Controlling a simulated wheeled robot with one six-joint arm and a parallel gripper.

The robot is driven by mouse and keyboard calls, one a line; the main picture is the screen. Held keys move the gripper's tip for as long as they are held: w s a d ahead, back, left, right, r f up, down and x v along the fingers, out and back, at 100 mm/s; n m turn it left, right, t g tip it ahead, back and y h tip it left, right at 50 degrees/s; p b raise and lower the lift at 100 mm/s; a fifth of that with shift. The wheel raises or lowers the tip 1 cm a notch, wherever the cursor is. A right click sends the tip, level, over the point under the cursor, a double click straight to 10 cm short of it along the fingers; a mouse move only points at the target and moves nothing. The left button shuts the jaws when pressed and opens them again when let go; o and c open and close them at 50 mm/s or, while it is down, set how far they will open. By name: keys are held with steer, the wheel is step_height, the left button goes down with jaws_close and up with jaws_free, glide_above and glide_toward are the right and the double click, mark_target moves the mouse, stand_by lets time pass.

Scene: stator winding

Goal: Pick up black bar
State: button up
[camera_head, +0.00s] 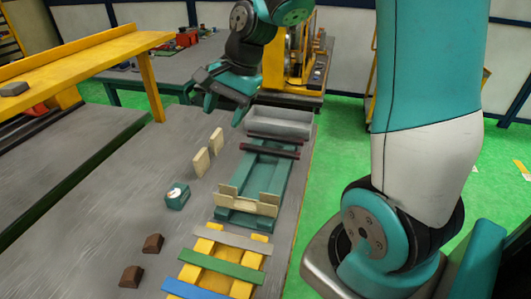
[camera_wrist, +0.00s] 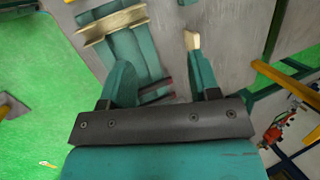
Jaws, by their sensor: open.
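Two dark bars, nearly black with a reddish tint, lie across the far part of the teal fixture (camera_head: 262,172) in the head view. The farther dark bar (camera_head: 274,139) is close to the grey tray, and the nearer dark bar (camera_head: 268,150) is just in front of it. In the wrist view the dark bars (camera_wrist: 156,88) show between my fingers, partly hidden. My gripper (camera_head: 223,112) is open and empty, above the table and to the left of the bars; its spread fingers also show in the wrist view (camera_wrist: 158,60).
A grey tray (camera_head: 279,122) stands behind the bars. A cream notched piece (camera_head: 247,201) sits on the fixture's near end. A yellow rack (camera_head: 215,265) holds coloured bars in front.

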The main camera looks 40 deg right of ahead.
steer(key=w+d+f+m+t, duration=0.1)
steer(key=w+d+f+m, duration=0.15)
steer(key=d+m, duration=0.35)
steer(key=w+d+f+m, duration=0.1)
steer(key=d+f+m, duration=0.25)
steer(key=d, duration=0.45)
steer(key=m+h, duration=0.1)
steer(key=m, duration=0.7)
glide_toward(269, 149)
steer(key=f, duration=0.1)
steer(key=f+p, duration=0.2)
steer(key=shift+w+a+t+h, duration=0.3)
steer(key=shift+w+a, duration=0.05)
steer(key=shift+w, duration=0.05)
steer(key=shift+p+x, duration=1.5)
steer(key=shift+x, duration=1.45)
steer(key=shift+s+a, duration=0.15)
steer(key=shift+c, duration=0.2)
jaws_close()
